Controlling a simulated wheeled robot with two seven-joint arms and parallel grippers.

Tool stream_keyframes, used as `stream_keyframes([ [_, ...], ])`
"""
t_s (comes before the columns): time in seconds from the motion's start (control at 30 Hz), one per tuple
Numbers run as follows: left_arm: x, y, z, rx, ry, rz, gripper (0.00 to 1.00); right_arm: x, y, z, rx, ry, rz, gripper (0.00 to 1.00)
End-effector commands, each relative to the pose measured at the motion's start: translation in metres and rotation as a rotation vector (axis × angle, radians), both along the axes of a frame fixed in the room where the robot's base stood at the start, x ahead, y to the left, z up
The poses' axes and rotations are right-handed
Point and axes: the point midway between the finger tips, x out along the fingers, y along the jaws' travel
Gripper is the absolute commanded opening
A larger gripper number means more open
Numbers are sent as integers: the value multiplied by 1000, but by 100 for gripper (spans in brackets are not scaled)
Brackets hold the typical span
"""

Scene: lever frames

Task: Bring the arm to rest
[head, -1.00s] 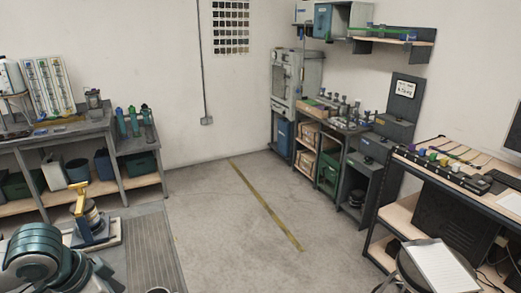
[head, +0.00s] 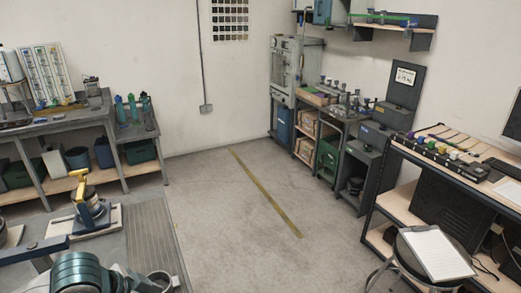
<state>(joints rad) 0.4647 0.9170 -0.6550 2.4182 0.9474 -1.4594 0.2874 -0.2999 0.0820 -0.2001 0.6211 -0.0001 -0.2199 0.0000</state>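Neither gripper shows in the head view. A teal rounded part with a grey ring beside it shows at the bottom left edge; it looks like a link of my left arm, and its far end is cut off by the frame. A lever frame with a yellow handle (head: 79,174) stands upright on a pale board (head: 100,223) at the left. A dark blue bar (head: 38,249) juts in from the left edge, in front of that board; what it belongs to is out of view.
A grey workbench (head: 60,124) with shelves stands at the left wall. Another bench (head: 450,179) and a stool with paper (head: 435,253) stand at the right. A yellow floor line (head: 265,194) crosses the open floor in the middle.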

Motion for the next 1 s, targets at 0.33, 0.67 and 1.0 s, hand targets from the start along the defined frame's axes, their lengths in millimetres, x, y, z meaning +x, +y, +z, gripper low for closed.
stream_keyframes([
  [0.33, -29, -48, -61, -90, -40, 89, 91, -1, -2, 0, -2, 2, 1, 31],
  [0.67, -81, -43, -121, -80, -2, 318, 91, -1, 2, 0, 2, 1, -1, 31],
  [1.0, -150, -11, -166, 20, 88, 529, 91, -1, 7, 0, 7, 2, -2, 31],
])
